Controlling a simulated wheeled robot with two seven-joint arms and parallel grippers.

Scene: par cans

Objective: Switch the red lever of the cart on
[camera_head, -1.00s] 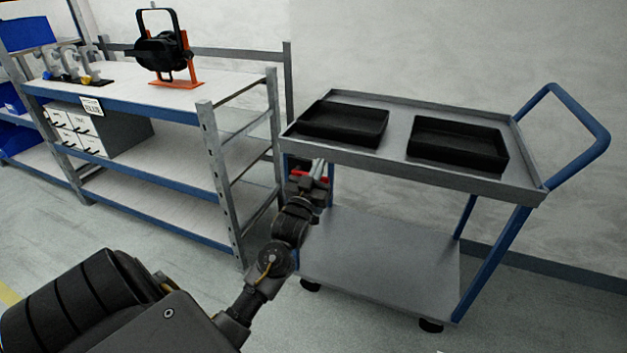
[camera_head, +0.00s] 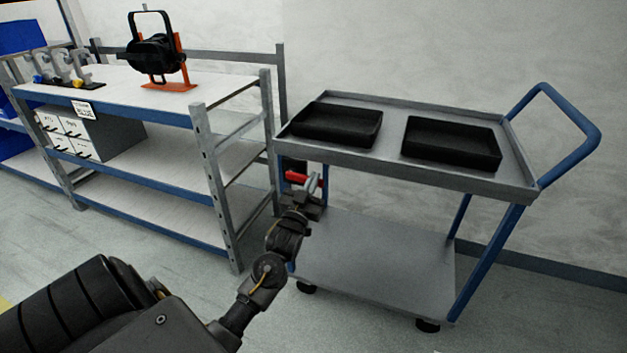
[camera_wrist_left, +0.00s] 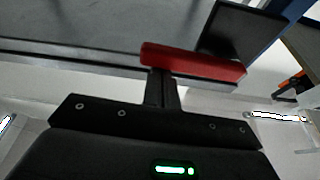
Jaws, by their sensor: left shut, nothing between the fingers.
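The cart (camera_head: 365,248) stands right of centre, with a grey top tray and blue posts. Its red lever (camera_head: 296,178) is at the left end, under the top tray, beside a dark box on the post. My left gripper (camera_head: 313,184) is at the lever, shut and empty, and hides part of it. In the wrist view the red lever (camera_wrist_left: 190,62) lies nearly level across the picture, just beyond the tip of my shut fingers (camera_wrist_left: 163,85). I cannot tell whether they touch. The dark box (camera_wrist_left: 242,35) is at its right end. My right gripper is not in view.
Two black trays (camera_head: 337,124) (camera_head: 452,143) sit on the cart top. A shelf rack (camera_head: 205,165) stands close to the cart's left, with a black lamp (camera_head: 155,55) on an orange stand. Floor (camera_head: 370,335) is free in front of the cart.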

